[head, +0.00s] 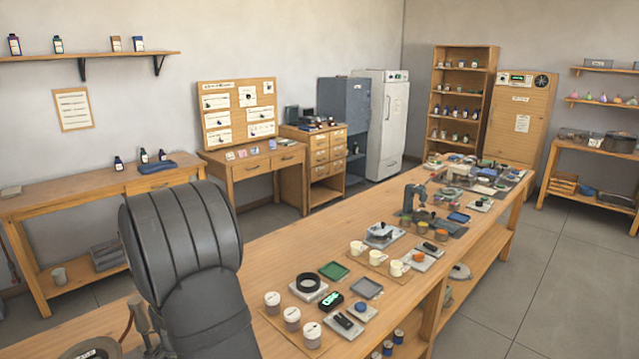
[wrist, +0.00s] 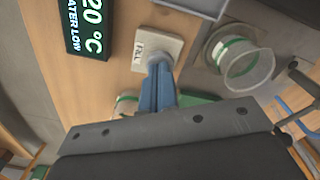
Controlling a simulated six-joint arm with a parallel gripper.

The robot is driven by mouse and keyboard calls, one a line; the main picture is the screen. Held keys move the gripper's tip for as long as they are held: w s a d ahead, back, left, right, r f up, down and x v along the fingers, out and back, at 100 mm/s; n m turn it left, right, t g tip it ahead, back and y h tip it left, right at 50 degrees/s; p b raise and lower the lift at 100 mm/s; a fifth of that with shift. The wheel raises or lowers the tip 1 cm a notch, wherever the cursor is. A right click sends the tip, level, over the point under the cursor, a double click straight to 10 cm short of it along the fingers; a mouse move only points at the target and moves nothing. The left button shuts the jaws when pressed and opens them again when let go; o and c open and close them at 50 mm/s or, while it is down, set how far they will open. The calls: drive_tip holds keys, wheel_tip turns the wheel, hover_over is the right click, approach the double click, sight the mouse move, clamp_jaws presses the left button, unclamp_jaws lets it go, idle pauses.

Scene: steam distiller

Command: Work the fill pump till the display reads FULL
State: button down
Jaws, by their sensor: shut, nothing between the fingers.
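The fill pump's pale square plate (wrist: 151,47), lettered FILL, lies on the wooden table in the wrist view. My gripper (wrist: 160,62) is shut and empty, its blue fingers together over the lower edge of that plate. I cannot tell whether the fingertips touch it, and they hide part of it. The black display (wrist: 88,28) at the upper left of the wrist view reads 20 °C and WATER LOW in pale green. The head view shows my dark arm in the foreground but not my gripper.
In the wrist view a clear round vessel with a green band (wrist: 245,65) stands to the right of the plate. A grey-edged tray (wrist: 195,8) lies beyond. In the head view the long wooden table (head: 238,330) carries many small items, including three lidded jars (head: 292,318).

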drive_tip(key=shift+r, duration=2)
drive_tip(key=shift+f, duration=0.1)
drive_tip(key=shift+f, duration=1.55)
drive_tip(key=c, duration=0.8)
unclamp_jaws()
drive_tip(key=shift+r, duration=0.15)
drive_tip(key=o, duration=0.8)
drive_tip(key=shift+m, duration=0.8)
drive_tip(key=r, duration=0.1)
drive_tip(key=s+d+r, duration=0.1)
drive_tip(key=r, duration=0.1)
drive_tip(key=s+r, duration=0.1)
drive_tip(key=shift+d+r, duration=0.15)
drive_tip(key=shift+r, duration=0.15)
drive_tip(key=s+d+r+m, duration=0.45)
drive_tip(key=s+r, duration=0.25)
drive_tip(key=r, duration=0.2)
wheel_tip(320, 180, down, 10)
drive_tip(key=shift+d+r, duration=0.2)
